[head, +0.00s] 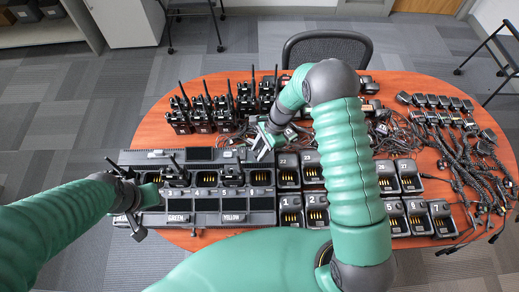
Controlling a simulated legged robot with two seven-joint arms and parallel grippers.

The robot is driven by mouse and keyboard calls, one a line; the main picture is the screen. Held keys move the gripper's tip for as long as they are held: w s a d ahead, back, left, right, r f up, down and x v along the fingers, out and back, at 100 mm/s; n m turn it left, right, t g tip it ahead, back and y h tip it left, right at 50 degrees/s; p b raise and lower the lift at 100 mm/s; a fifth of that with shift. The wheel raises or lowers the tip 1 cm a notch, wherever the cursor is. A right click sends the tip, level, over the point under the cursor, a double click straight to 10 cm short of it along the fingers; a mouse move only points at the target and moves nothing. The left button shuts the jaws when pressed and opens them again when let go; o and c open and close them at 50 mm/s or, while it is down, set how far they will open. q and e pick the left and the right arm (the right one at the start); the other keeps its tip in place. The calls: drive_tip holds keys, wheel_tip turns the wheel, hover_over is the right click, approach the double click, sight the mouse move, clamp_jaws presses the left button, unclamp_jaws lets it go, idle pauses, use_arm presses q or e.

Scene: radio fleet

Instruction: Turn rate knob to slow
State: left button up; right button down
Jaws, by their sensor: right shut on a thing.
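My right gripper (262,150) reaches down over the table at the back right end of the long dark charger bank (207,204). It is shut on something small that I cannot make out. The rate knob is not distinguishable; it is too small or hidden by the gripper. My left gripper (132,217) is at the left end of the charger bank, low beside its front. Its jaws are too small and partly covered to tell whether they are open.
Handheld radios (201,113) stand in rows behind the bank, and a few sit in it. Numbered single chargers (291,210) line the right side. Tangled microphones and cables (460,165) cover the right end. Bare orange tabletop (150,130) shows at left. A chair (327,47) stands behind.

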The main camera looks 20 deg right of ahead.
drive_tip(key=n+g, duration=0.1)
drive_tip(key=n, duration=0.1)
drive_tip(key=shift+w+n, duration=0.2)
drive_tip(key=shift+n, duration=0.2)
drive_tip(key=n+g+h+b, duration=0.1)
drive_tip(key=n, duration=0.2)
drive_tip(key=shift+w+n, duration=0.1)
drive_tip(key=shift+n, duration=0.2)
drive_tip(key=n+g+h+b, duration=0.1)
drive_tip(key=n, duration=0.2)
drive_tip(key=shift+a, duration=0.15)
drive_tip(key=shift+w+n+g+h+b, duration=0.1)
drive_tip(key=shift+n+g+h+b, duration=0.4)
drive_tip(key=shift+n, duration=1.3)
drive_tip(key=shift+r, duration=0.1)
drive_tip(key=c, duration=1)
unclamp_jaws()
drive_tip(key=shift+a, duration=0.1)
drive_tip(key=shift+c, duration=0.2)
